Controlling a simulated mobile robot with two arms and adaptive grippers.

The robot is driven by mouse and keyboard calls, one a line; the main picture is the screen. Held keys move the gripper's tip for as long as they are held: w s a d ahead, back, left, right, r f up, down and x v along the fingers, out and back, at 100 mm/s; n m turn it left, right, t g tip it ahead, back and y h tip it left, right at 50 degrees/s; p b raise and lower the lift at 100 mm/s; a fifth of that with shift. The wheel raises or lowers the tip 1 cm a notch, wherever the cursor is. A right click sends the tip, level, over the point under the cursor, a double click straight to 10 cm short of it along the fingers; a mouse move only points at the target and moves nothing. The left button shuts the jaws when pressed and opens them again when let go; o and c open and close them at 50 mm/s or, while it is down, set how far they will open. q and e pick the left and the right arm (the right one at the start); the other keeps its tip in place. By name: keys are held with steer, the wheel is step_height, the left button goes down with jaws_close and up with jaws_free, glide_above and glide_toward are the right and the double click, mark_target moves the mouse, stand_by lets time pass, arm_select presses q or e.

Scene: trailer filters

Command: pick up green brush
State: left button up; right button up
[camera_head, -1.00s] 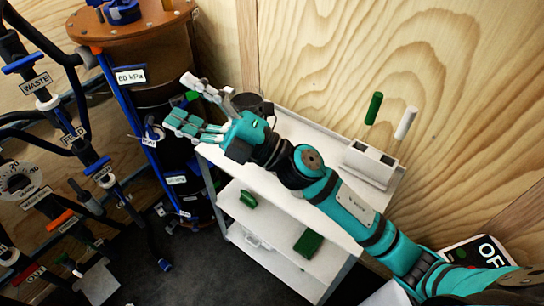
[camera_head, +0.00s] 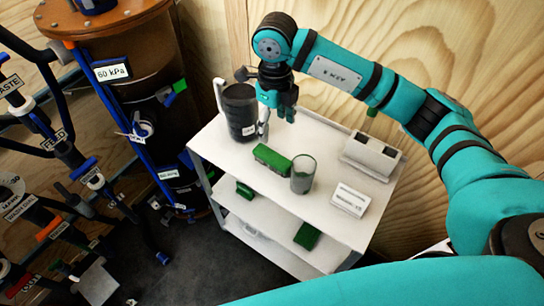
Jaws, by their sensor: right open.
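A white holder (camera_head: 369,160) with two dark openings stands at the right end of the cart's top shelf. A small piece of a green handle, likely the green brush (camera_head: 372,112), shows above it, just under my right arm, which hides the rest. My right gripper (camera_head: 277,118) points down over the back left of the top shelf, beside a dark jug (camera_head: 239,112). It is open, and I see nothing held in it. It is left of the holder and apart from it. My left gripper is not in view.
On the cart's top shelf (camera_head: 235,158) are a green block (camera_head: 272,159), a clear glass (camera_head: 303,178) and a white labelled box (camera_head: 350,199). Green items (camera_head: 307,236) lie on the lower shelf. Labelled pipes and a brown tank (camera_head: 120,55) stand at left. A wooden wall is behind.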

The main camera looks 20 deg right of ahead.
mark_target(273, 156)
step_height(273, 156, down, 9)
steer(key=shift+f+p, duration=0.15)
steer(key=shift+p, duration=0.65)
steer(key=f, duration=0.1)
steer(key=f+p, duration=0.1)
steer(key=f, duration=0.2)
steer(key=shift+w+a+f, duration=0.15)
steer(key=shift+w+f, duration=0.15)
steer(key=shift+f+p, duration=0.3)
steer(key=shift+f, duration=0.15)
steer(key=c, duration=1.3)
steer(key=shift+r, duration=0.1)
step_height(273, 156, up, 18)
steer(key=b, duration=0.2)
